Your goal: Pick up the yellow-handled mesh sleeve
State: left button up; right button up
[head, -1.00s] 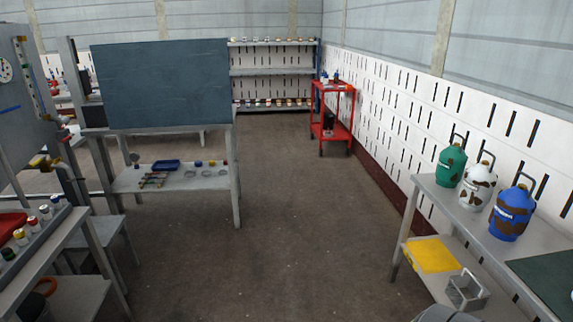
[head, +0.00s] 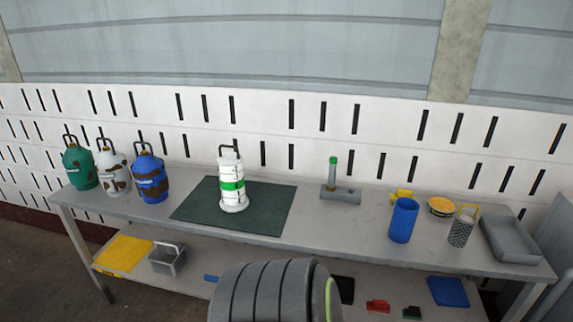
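The yellow-handled mesh sleeve (head: 461,230) stands upright on the right part of the long grey table (head: 345,229) in the head view. It is a grey perforated cylinder with a thin yellow handle loop at its top. It stands between a blue cup (head: 403,220) on its left and a grey tray (head: 511,239) on its right. A yellow round tin is just behind it to the left. Neither of my grippers is in view.
A white cylinder with a green band (head: 232,184) stands on a dark green mat (head: 194,208). Blue, white and green canisters stand at the left end. A grey stand (head: 340,194) is mid-table. The lower shelf holds a yellow panel (head: 123,253) and a metal basket (head: 167,261).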

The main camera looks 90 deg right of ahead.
aim_at(464, 221)
jog(key=z, duration=4)
